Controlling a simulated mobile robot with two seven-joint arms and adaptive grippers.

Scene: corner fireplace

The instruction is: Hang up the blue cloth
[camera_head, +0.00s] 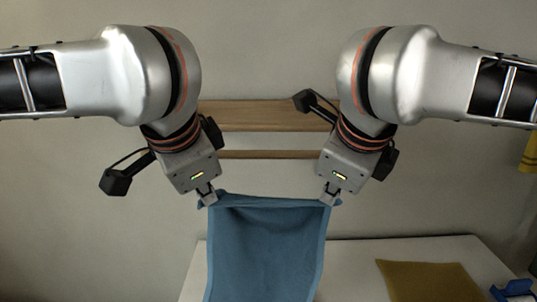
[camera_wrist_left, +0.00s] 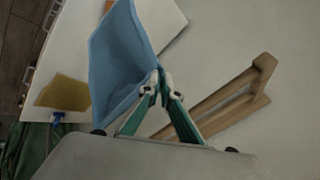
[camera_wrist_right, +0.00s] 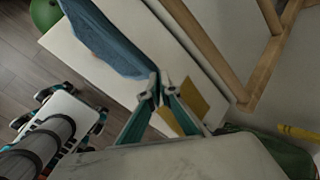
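The blue cloth (camera_head: 265,250) hangs between my two grippers, spread out below them, with its upper edge held at both corners. It also shows in the left wrist view (camera_wrist_left: 118,65) and the right wrist view (camera_wrist_right: 108,38). My left gripper (camera_head: 208,200) is shut on the cloth's upper left corner. My right gripper (camera_head: 328,200) is shut on its upper right corner. A wooden rack (camera_head: 265,117) with a horizontal bar (camera_head: 265,154) is on the wall behind and above the cloth. The cloth's lower edge is out of the head view.
A white table (camera_head: 365,255) stands below the cloth. A mustard-yellow cloth (camera_head: 430,280) lies flat on its right part, with blue clips (camera_head: 515,290) near the right edge. Another yellow cloth (camera_head: 531,155) hangs at the far right.

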